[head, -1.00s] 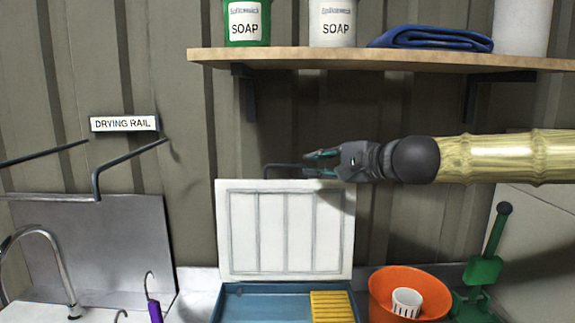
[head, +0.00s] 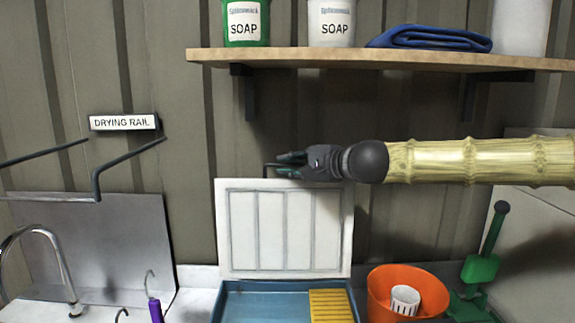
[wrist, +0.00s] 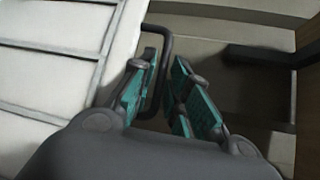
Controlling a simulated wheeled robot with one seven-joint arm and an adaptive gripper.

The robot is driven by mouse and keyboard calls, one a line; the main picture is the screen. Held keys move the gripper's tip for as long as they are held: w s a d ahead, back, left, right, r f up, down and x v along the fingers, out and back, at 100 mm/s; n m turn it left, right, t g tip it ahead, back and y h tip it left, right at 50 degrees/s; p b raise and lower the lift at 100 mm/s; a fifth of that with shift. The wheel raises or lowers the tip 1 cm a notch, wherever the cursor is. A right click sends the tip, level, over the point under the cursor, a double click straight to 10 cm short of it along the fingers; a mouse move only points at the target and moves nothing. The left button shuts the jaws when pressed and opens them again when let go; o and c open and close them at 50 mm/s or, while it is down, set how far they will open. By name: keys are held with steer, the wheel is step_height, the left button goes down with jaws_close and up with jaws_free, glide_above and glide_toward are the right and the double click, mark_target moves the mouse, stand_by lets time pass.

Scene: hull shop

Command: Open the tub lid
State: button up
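The white ribbed tub lid (head: 285,232) stands upright at the back of the blue tub (head: 240,303), so the tub's inside shows. A dark wire handle (head: 266,169) sticks up from the lid's top edge. My gripper (head: 284,164) is at that top edge, close to the handle. In the wrist view, the teal-padded fingers of my gripper (wrist: 162,98) are apart, and the handle (wrist: 166,45) loops down between them. I see gaps beside the handle, so it does not look clamped. The lid's white face (wrist: 50,45) fills the left of that view.
A yellow slatted piece (head: 331,306) lies in the tub. An orange bucket (head: 378,292) with a white cup (head: 405,299) and a green tool (head: 481,269) stand to the right. A wooden shelf (head: 350,58) with soap tubs runs above my arm. The drying rail (head: 97,182) is at left.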

steer(key=shift+w+a+f, duration=0.15)
steer(key=shift+w+a, duration=0.35)
jaws_close()
steer(key=shift+f, duration=0.1)
